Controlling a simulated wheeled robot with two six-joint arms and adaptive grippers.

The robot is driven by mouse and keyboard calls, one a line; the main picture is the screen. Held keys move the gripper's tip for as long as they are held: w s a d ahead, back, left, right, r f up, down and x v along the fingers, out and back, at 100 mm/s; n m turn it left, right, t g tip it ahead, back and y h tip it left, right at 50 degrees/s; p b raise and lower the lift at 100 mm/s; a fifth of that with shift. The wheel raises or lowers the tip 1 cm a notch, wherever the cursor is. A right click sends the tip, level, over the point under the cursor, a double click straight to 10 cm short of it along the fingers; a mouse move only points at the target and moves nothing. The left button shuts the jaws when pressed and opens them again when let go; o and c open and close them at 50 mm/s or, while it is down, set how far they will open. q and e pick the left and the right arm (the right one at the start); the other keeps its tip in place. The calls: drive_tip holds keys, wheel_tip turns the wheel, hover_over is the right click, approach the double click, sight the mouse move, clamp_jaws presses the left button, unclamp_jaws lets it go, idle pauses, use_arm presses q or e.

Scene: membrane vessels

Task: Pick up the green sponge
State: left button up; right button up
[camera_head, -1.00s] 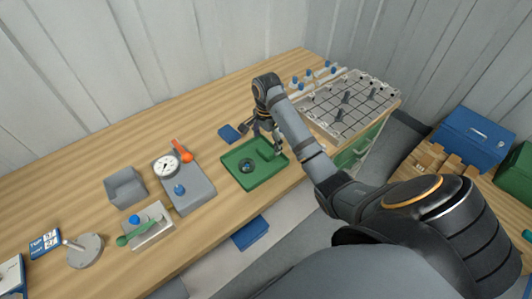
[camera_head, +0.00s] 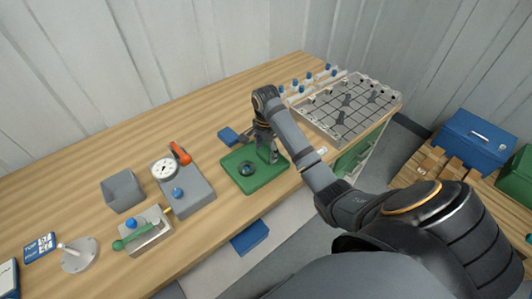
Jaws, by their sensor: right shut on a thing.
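A green tray (camera_head: 243,182) lies near the front edge of the wooden bench, with a small dark round thing (camera_head: 247,168) in it. My right gripper (camera_head: 269,155) points down over the right part of the tray. It is shut on what looks like the green sponge, which is mostly hidden by the fingers and blends with the tray's green. I cannot tell whether the sponge still touches the tray. My left gripper is not in view.
A blue block (camera_head: 228,136) lies just behind the tray. A gauge (camera_head: 164,168) on a grey base, a grey bin (camera_head: 122,191) and a block with a green-handled tool (camera_head: 146,232) stand to the left. A gridded board (camera_head: 342,112) is to the right.

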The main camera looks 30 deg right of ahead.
sight(267, 153)
drive_tip(key=r+p, duration=0.2)
drive_tip(key=r, duration=0.1)
drive_tip(key=r+p, duration=0.1)
drive_tip(key=shift+s+r, duration=0.25)
drive_tip(key=shift+r, duration=0.05)
drive_tip(key=s+a+r+p, duration=0.5)
drive_tip(key=s+r+p, duration=0.3)
drive_tip(key=s+p, duration=0.4)
drive_tip(key=shift+s+r, duration=0.2)
drive_tip(key=shift+s, duration=0.1)
